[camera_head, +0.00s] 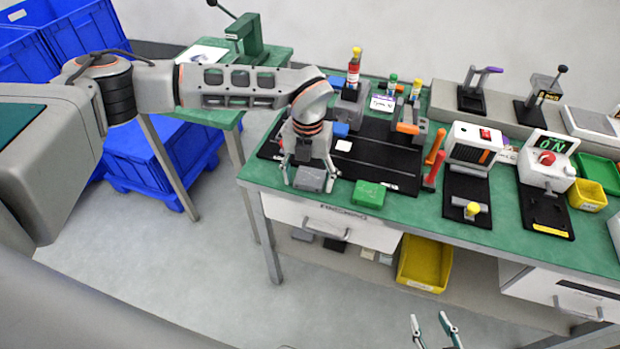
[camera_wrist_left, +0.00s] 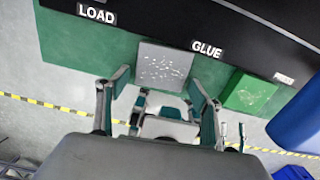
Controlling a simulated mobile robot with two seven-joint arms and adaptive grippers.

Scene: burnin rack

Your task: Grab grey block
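The grey block (camera_head: 309,179) lies on the green bench top near its front left edge, in front of the black mat. In the left wrist view the grey block (camera_wrist_left: 164,66) has pale specks on its top and lies below the LOAD and GLUE labels. My left gripper (camera_head: 311,178) is open at the block, with one finger on each side of it in the head view. In the left wrist view my left gripper (camera_wrist_left: 160,84) shows spread fingers with nothing clamped. Contact cannot be told. My right gripper (camera_head: 434,322) is open and empty, low in front of the bench.
A green block (camera_head: 369,194) lies just right of the grey block, and it also shows in the left wrist view (camera_wrist_left: 248,94). The black mat (camera_head: 385,153) and a red-handled tool (camera_head: 434,171) are close by. A yellow bin (camera_head: 424,263) sits under the bench.

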